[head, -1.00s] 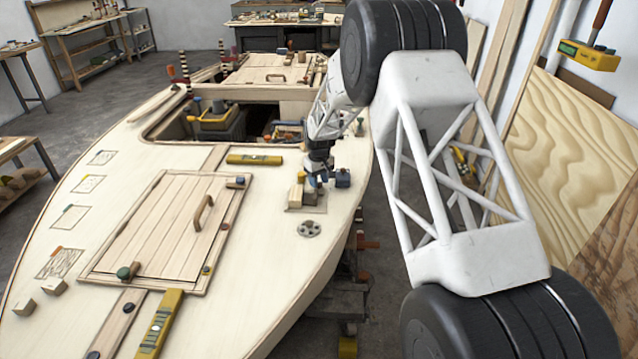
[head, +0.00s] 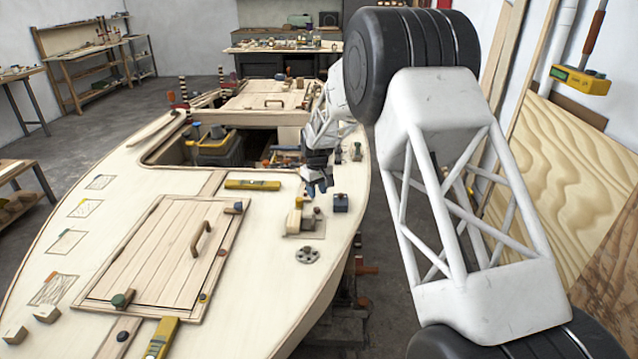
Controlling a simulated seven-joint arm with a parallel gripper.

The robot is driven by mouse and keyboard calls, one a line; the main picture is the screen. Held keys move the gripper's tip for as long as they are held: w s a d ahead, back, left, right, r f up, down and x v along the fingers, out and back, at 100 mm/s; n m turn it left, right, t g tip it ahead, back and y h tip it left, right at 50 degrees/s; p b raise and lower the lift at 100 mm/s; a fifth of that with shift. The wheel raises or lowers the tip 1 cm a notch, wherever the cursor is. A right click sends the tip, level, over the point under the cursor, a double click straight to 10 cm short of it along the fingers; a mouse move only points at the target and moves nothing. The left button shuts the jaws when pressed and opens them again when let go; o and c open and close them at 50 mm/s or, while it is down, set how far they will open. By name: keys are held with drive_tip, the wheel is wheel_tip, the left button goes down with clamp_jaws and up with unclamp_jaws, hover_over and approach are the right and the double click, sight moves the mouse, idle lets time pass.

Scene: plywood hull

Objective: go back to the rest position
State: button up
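My gripper (head: 316,184) is small in the head view, over the right side of the pale plywood hull (head: 120,180). It is just behind a wooden block piece (head: 297,220) and left of a dark blue block (head: 341,203). The fingers look blue-grey. I cannot make out whether they are apart or closed, and no held thing can be told.
A plank hatch (head: 160,250) with a handle lies on the deck. A yellow level (head: 252,185) lies behind it, in front of an open well (head: 160,157) with a toolbox (head: 215,148). A round metal fitting (head: 307,256) sits near the right edge. Plywood sheets (head: 555,170) lean at the right.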

drive_tip(key=s+d+r+m, duration=0.1)
drive_tip(key=s+d+r, duration=0.4)
drive_tip(key=s+r, duration=0.35)
drive_tip(key=s+d+r+m+t, duration=0.1)
drive_tip(key=s+d+r+m, duration=0.1)
drive_tip(key=s+d+r, duration=0.6)
drive_tip(key=s+d+r+m, duration=0.1)
drive_tip(key=s+d+r, duration=0.2)
drive_tip(key=s+r, duration=0.5)
drive_tip(key=s+d+m, duration=0.1)
drive_tip(key=s+d, duration=0.2)
drive_tip(key=s, duration=0.9)
drive_tip(key=s+d+f+m+t, duration=0.1)
drive_tip(key=s+d, duration=0.2)
drive_tip(key=s, duration=0.9)
drive_tip(key=s+d+f+m, duration=0.1)
drive_tip(key=s+d, duration=0.2)
drive_tip(key=s, duration=0.9)
drive_tip(key=shift+f+m+t, duration=0.15)
drive_tip(key=shift+m+t, duration=0.15)
drive_tip(key=shift+m, duration=0.1)
drive_tip(key=shift+s+d, duration=0.1)
